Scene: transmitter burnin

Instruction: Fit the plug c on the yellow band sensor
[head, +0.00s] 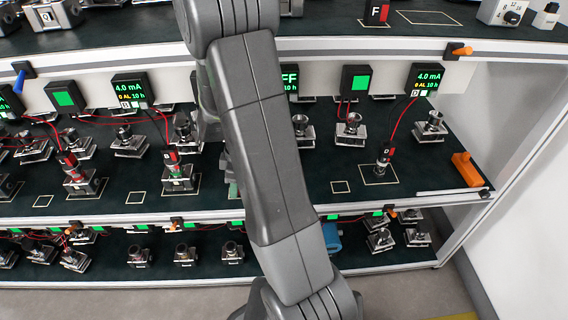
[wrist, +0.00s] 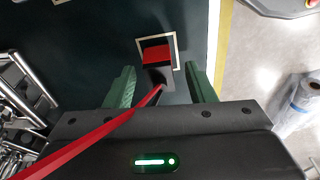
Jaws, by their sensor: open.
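In the wrist view my gripper (wrist: 160,70) is open, with one green finger on each side of a plug (wrist: 157,55) and gaps showing. The plug has a red top and a dark body, and a red cable (wrist: 95,125) runs from it toward the lower left. It sits at a white square outline on the dark mat; its letter is not readable. In the head view my arm hides the gripper and this plug. Other red-and-black plugs stand on sensors, one marked B (head: 171,158) and one marked D (head: 385,153). I cannot make out a yellow band on any sensor.
Several metal sensors, such as one at the right (head: 431,127), stand on the middle shelf's dark mat (head: 300,190). Display boxes (head: 425,80) line its back. An orange block (head: 466,169) is at the right end. Chrome fittings (wrist: 25,90) are left in the wrist view.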

